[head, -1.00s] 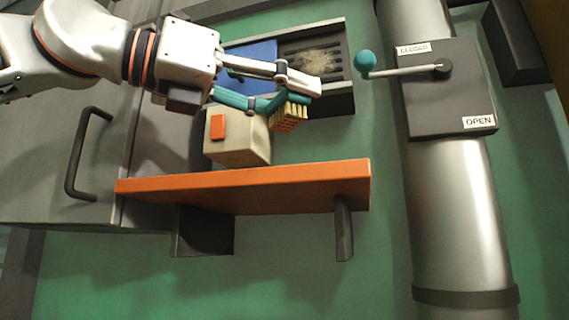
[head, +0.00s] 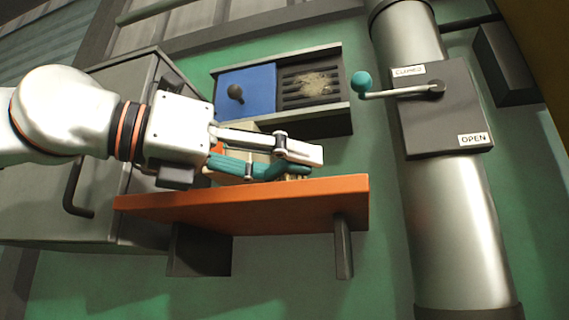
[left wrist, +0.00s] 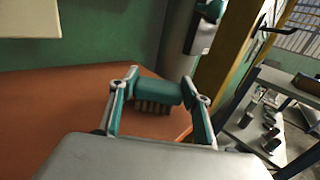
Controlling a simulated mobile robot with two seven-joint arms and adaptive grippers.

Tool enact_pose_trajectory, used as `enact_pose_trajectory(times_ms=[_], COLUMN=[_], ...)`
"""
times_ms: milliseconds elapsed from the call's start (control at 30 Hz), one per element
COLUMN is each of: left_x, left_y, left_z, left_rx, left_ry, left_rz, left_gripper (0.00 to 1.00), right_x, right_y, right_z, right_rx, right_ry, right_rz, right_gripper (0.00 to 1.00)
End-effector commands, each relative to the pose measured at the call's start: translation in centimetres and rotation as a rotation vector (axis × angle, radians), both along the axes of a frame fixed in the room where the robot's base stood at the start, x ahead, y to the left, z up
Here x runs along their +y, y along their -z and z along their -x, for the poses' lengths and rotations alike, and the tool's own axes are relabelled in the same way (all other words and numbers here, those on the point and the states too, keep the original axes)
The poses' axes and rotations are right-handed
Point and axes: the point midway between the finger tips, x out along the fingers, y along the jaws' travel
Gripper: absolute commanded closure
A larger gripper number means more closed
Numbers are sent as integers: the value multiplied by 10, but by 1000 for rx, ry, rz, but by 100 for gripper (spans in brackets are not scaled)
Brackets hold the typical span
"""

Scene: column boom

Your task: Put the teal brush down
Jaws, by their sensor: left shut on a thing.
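The teal brush (head: 262,170) is held in my left gripper (head: 305,160), low over the orange shelf (head: 240,208). In the left wrist view the brush (left wrist: 157,90) lies between the two fingers of the gripper (left wrist: 160,88), with its tan bristles pointing down at the orange shelf (left wrist: 60,120). The bristles are at or very near the shelf surface; I cannot tell whether they touch. My gripper is shut on the brush. My right gripper is not in view.
A cream box (head: 232,162) stands on the shelf behind my gripper, partly hidden. Above is a vent with a blue sliding cover (head: 250,88) and dusty slats (head: 312,84). A teal-knobbed lever (head: 362,82) sticks out on the right. A grey cabinet (head: 60,215) stands left.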

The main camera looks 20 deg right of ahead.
Motion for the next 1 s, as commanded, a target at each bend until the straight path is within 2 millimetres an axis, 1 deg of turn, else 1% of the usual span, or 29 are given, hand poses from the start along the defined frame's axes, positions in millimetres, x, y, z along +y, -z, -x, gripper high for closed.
enact_pose_trajectory(times_ms=[67,100,133,167,467,600,667,767,1000], left_x=[0,0,0,0,0,0,8,25,75], left_y=[4,4,3,3,3,-4,-3,-1,-1], left_z=[-1,-1,-1,0,0,1,0,3,12], left_rx=[1,1,1,1,0,-1,1,3,3], left_ry=[0,0,0,0,0,0,-1,-2,-1], left_rz=[0,0,0,0,0,0,2,3,2], left_gripper=[77,47,40,36,36,36,36,36,36], right_x=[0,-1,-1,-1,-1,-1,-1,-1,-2], right_y=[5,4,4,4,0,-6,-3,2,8], right_z=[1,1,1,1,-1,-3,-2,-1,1], right_rx=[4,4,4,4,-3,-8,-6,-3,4], right_ry=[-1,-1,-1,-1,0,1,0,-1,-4], right_rz=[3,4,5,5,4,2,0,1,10], right_gripper=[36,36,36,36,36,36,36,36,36])
